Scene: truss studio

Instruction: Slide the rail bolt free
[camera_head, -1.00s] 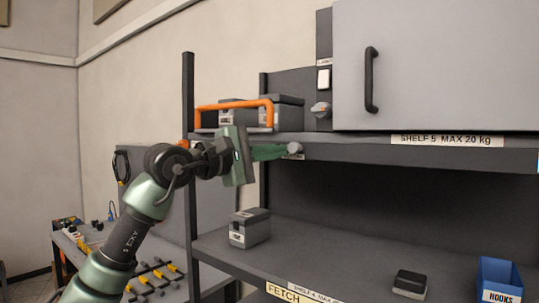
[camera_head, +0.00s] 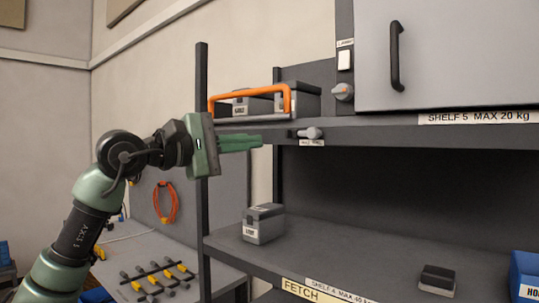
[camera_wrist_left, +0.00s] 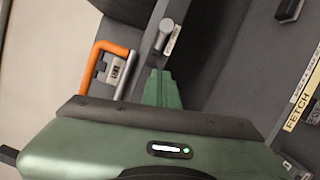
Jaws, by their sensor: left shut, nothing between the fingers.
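The rail bolt shows as a grey knob (camera_head: 313,133) on the front edge of the upper shelf, above a small white label. It also shows in the left wrist view (camera_wrist_left: 167,25). My left gripper (camera_head: 261,141) is shut and empty. Its green fingers point right toward the knob, with a gap between. In the left wrist view the fingers (camera_wrist_left: 158,76) lie below the knob, apart from it. My right gripper is not in view.
A dark upright post (camera_head: 202,150) stands behind my left gripper. The lower shelf (camera_head: 350,255) holds a grey box (camera_head: 263,224), a small dark block (camera_head: 437,280) and a blue bin (camera_head: 526,272). A grey cabinet (camera_head: 460,50) stands above the right.

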